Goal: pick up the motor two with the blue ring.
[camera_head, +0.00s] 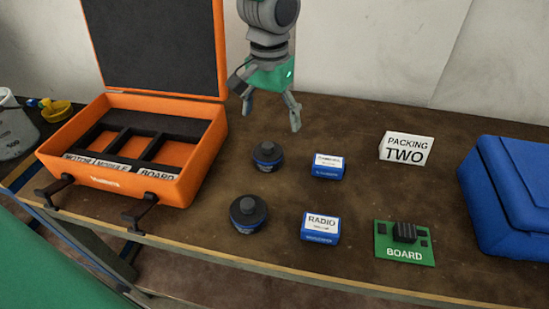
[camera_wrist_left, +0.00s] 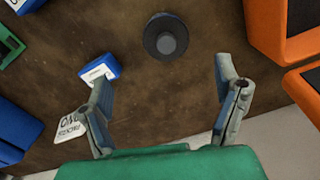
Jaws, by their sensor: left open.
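Two dark round motors stand upright on the brown table, one farther back (camera_head: 267,155) and one nearer the front edge (camera_head: 247,213). Both show some blue around the lower body; I cannot read a number on either. My left gripper (camera_head: 271,116) is open and empty, pointing down above the table behind the farther motor. In the left wrist view, one motor (camera_wrist_left: 166,38) lies beyond the gap between the open fingers (camera_wrist_left: 163,78), apart from them. It appears to be the farther one. My right gripper is not in view.
An open orange case (camera_head: 190,185) with black dividers stands left. Two blue boxes, one farther back (camera_head: 328,167) and the radio box (camera_head: 320,228), stand right of the motors. Further right are a green board (camera_head: 405,254), a "PACKING TWO" sign (camera_head: 405,150) and a blue case (camera_head: 510,200).

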